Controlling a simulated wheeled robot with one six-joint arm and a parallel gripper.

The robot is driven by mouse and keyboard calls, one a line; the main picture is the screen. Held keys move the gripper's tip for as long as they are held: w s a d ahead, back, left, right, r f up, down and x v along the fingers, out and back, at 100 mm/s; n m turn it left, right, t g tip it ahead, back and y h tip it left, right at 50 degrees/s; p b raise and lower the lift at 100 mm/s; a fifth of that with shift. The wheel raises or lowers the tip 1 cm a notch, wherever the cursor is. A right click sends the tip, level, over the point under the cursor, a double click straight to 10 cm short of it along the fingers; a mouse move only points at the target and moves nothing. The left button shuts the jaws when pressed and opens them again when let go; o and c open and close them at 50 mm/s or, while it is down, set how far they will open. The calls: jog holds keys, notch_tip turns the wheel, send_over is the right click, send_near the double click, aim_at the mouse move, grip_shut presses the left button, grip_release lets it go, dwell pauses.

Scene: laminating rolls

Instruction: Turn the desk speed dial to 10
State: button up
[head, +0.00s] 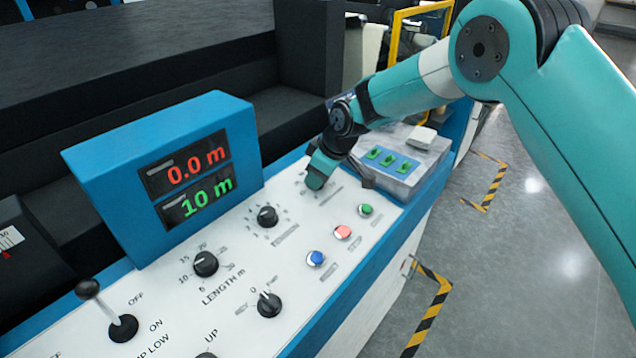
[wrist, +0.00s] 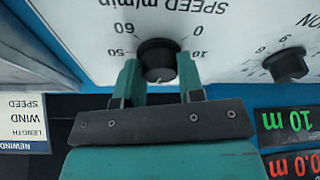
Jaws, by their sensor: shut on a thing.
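The speed dial (wrist: 158,54) is a black round knob on the white panel, shown upside down in the wrist view under the label "SPEED m/min". The numbers 0 and 10 stand on its right, and 60 and 50 on its left. My gripper (wrist: 158,78) has one teal finger on each side of the knob and is shut on it. I cannot clearly read where the dial's pointer stands. In the head view my gripper (head: 314,178) is down at the far part of the desk panel (head: 235,285), and it hides the dial.
A blue display box (head: 110,180) reads 0.0 m in red and 10 m in green. The length dial (head: 205,263), another black dial (head: 267,215), a blue button (head: 316,258), a red button (head: 342,232) and a green button (head: 366,210) are nearby. A switch box (head: 400,165) stands beyond my gripper.

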jog(key=n+b, duration=0.1)
jog(key=n, duration=0.1)
jog(key=n+g+b, duration=0.1)
jog(key=n+b, duration=0.1)
jog(key=n, duration=0.1)
jog(key=shift+w+f+n, duration=0.1)
jog(key=shift+w+n, duration=0.05)
jog(key=shift+n, duration=0.15)
jog(key=n+g+b, duration=0.1)
jog(key=n, duration=0.1)
jog(key=n+b, duration=0.1)
jog(key=n, duration=0.2)
jog(key=shift+w+n+g, duration=0.1)
jog(key=shift+n+g, duration=0.2)
jog(key=shift+g, duration=0.1)
jog(key=n+h, duration=0.1)
jog(key=n, duration=0.3)
jog(key=shift+g+b, duration=0.35)
jog(key=shift+g, duration=0.05)
jog(key=shift+a+r+n+h+p, duration=0.1)
jog(key=shift+n+h+p, duration=0.2)
jog(key=shift+n, duration=0.95)
jog(key=shift+r+n+h+p, duration=0.1)
jog(key=shift+n+h+p, duration=0.2)
jog(key=shift+n, duration=0.95)
jog(key=o, duration=0.9)
